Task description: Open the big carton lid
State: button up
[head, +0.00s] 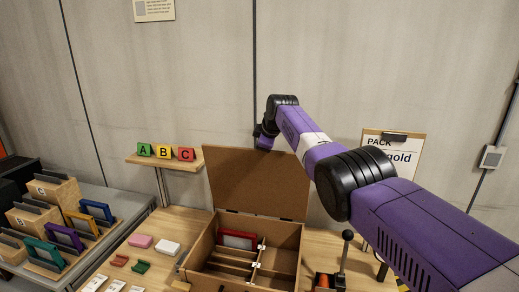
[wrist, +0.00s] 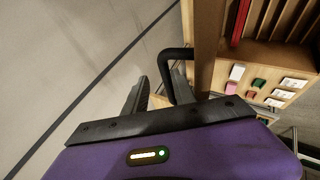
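The big carton (head: 243,262) stands on the table in the head view, with its brown lid (head: 256,182) raised about upright at the back. My gripper (head: 263,143) is at the lid's top edge, mostly hidden behind my own wrist there. In the wrist view the lid shows nearly edge-on (wrist: 206,45), with a black bent handle (wrist: 163,65) sticking out from it. My gripper's fingers (wrist: 158,92) stand apart at the handle, with a gap beside it. I cannot tell whether they touch it.
Inside the carton are dividers and a red panel (head: 237,239). Small coloured blocks (head: 140,241) lie left of it. A shelf with A, B, C signs (head: 165,160) is at the back left. A black-knobbed lever (head: 346,245) stands right of the carton. A plain wall is behind.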

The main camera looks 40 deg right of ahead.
jog(key=shift+s+d+f, duration=0.2)
jog(key=shift+d+f, duration=0.15)
jog(key=shift+f, duration=0.2)
jog(key=w+b+v, duration=0.1)
jog(key=b+v, duration=0.1)
jog(key=v, duration=0.6)
jog(key=shift+s+a+r, duration=0.25)
jog(key=shift+a+r, duration=0.1)
jog(key=shift+r, duration=0.15)
